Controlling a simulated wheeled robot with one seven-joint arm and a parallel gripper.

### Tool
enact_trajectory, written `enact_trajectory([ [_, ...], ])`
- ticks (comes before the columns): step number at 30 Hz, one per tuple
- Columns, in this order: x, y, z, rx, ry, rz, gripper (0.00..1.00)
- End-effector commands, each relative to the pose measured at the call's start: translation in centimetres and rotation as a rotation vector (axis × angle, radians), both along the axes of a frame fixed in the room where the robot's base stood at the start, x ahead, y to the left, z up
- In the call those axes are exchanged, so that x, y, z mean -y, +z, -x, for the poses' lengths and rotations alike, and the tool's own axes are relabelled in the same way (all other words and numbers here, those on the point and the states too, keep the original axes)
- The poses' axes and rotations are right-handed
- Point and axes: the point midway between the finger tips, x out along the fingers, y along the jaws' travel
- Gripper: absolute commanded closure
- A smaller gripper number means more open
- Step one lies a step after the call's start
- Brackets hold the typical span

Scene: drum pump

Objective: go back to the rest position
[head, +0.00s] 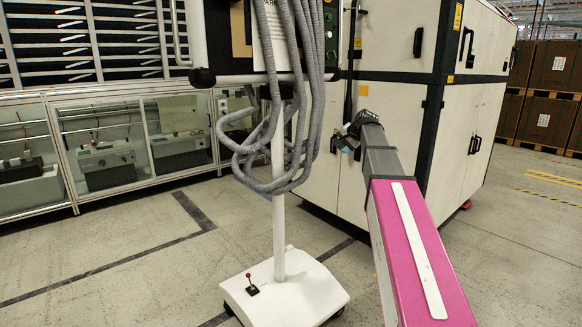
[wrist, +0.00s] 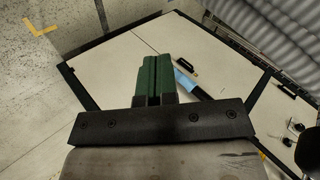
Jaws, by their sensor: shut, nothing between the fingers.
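My gripper (wrist: 152,62) shows in the wrist view with its two green fingers pressed together and nothing between them. In the head view my gripper (head: 340,141) is small and dark at the far end of my arm, in front of the white cabinet and just right of the hanging grey hoses. My arm reaches forward from the lower right. The gap between my gripper and the hoses cannot be judged exactly.
Grey hoses (head: 308,90) hang in loops from a white wheeled stand (head: 282,290) with a small red-knobbed lever (head: 250,284). A large white cabinet (head: 395,110) stands behind. Glass-fronted cases (head: 100,150) line the left. Floor is open at left and right.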

Motion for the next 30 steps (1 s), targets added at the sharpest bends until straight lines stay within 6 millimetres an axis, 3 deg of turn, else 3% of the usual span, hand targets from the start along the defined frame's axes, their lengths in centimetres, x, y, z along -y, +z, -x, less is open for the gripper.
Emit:
enact_trajectory([
  [1,-0.3,-3.0,1.5,-0.026,0.016,0.029,1.00],
  [6,-1.1,-11.3,5.3,-0.101,0.083,0.132,1.00],
  [15,-2.0,-24.0,13.7,-0.236,0.224,0.306,1.00],
  [24,-2.5,-34.1,23.9,-0.377,0.397,0.464,1.00],
  [30,-2.4,-38.9,30.5,-0.461,0.517,0.552,1.00],
])
